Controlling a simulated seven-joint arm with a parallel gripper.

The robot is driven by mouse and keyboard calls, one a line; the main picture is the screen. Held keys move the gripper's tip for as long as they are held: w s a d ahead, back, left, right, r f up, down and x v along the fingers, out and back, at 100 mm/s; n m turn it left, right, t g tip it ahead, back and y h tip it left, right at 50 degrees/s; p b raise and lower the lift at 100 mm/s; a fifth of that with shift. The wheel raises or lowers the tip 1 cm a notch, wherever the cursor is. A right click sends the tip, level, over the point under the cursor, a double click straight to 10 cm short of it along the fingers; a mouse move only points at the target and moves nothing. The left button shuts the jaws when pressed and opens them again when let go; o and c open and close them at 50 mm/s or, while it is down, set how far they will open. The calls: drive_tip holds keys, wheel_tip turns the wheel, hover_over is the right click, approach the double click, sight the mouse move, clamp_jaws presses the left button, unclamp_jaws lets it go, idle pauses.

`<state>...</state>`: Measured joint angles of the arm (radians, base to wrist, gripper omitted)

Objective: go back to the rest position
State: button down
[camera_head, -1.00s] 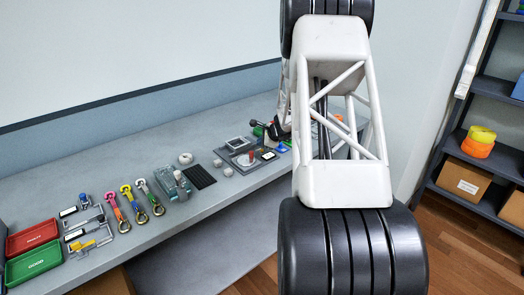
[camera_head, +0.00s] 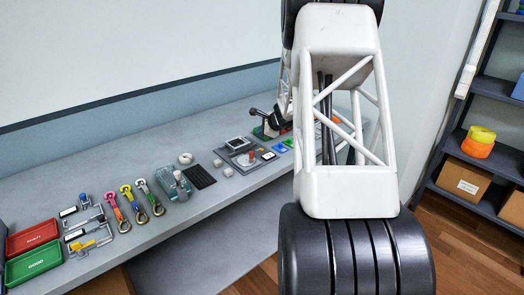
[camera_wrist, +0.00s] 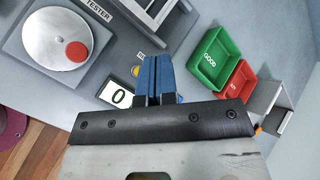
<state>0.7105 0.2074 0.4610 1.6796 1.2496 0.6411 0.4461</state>
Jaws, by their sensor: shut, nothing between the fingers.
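My gripper (camera_wrist: 152,80) shows in the wrist view as two blue fingers, closed together with nothing between them. They hang over the grey bench surface and touch no object that I can see. In the head view my white and black arm fills the right of centre, and I cannot make out the fingertips there.
In the wrist view a tester (camera_wrist: 58,40) with a red knob is at upper left, a card marked 0 (camera_wrist: 118,95) beside the fingers, and a green GOOD tray (camera_wrist: 214,58) and red tray (camera_wrist: 238,82) to the right. Hooked straps (camera_head: 130,205) lie on the bench; shelves (camera_head: 485,130) stand right.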

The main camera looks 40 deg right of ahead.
idle(0.8)
drive_tip(key=s+a+r+n+g+y, duration=0.1)
drive_tip(key=s+a+r+n, duration=0.35)
drive_tip(key=a, duration=0.65)
drive_tip(key=s+a+r+n+g, duration=0.2)
drive_tip(key=s+a+r+n, duration=0.3)
drive_tip(key=a, duration=0.7)
drive_tip(key=s+a+r+n+g+y, duration=0.1)
drive_tip(key=s+a+r+n, duration=0.25)
drive_tip(key=a+r, duration=0.55)
drive_tip(key=s+a+n+g+h, duration=0.1)
drive_tip(key=s+a+n, duration=0.4)
drive_tip(key=s, duration=1)
drive_tip(key=s+a+n+g+h, duration=0.1)
drive_tip(key=s+a+n+h, duration=0.2)
drive_tip(key=s+a, duration=0.9)
drive_tip(key=shift+s+f+n, duration=0.45)
drive_tip(key=shift+s+n, duration=1.2)
drive_tip(key=shift+n, duration=0.05)
